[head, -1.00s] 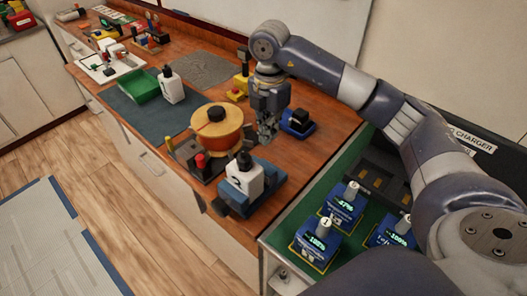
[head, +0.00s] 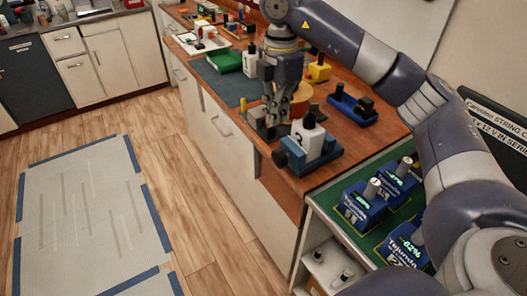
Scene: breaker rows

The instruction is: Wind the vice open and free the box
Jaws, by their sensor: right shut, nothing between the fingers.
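A blue vice (head: 325,157) stands near the front right corner of the wooden bench. A white box (head: 306,141) with a black top sits upright in it, between its blue parts. A dark piece sticks out at the vice's left end (head: 280,157); whether it is the winding handle is too small to tell. My right gripper (head: 276,119) points down, shut and empty, just behind and left of the white box. It looks apart from the box, though the gap is hard to judge. My left gripper is out of view.
An orange round pot (head: 301,97) stands behind my right gripper, partly hidden. A green tray (head: 225,61) is farther back. Blue battery units (head: 363,205) stand on the green surface at the right. The floor is clear.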

